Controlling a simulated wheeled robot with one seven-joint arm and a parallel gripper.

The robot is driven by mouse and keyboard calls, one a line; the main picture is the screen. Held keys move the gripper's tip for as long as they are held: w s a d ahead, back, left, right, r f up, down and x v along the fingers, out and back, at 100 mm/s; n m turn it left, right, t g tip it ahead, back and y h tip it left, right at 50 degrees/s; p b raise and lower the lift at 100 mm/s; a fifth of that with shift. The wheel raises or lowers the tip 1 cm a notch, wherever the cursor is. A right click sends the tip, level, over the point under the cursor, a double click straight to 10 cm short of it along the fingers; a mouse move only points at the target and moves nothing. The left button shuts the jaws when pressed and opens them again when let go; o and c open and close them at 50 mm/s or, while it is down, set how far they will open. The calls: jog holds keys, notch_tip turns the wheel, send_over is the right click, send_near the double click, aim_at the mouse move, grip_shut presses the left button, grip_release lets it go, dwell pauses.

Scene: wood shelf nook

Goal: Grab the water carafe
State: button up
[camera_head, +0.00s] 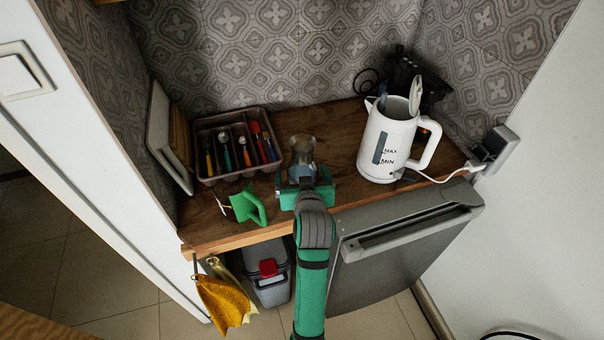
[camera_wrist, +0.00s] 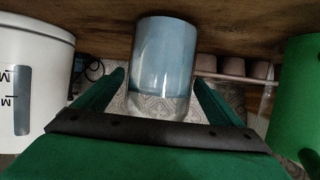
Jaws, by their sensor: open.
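The fingers are open, and a gap shows on both sides of the carafe. My gripper hides part of the carafe's base in the head view.
A white kettle (camera_head: 385,145) stands to the right. A green object with a handle (camera_head: 247,204) is close on the left. A cutlery tray (camera_head: 208,179) is behind left, and a dark machine (camera_head: 433,88) is at the back right. Boards (camera_head: 168,140) lean on the left wall.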

jog(key=shift+x, duration=1.65)
jog(key=shift+d, duration=0.1)
jog(key=c, duration=1.5)
jog(key=shift+r, duration=0.1)
jog(key=shift+c, duration=0.8)
jog(key=shift+r, duration=0.1)
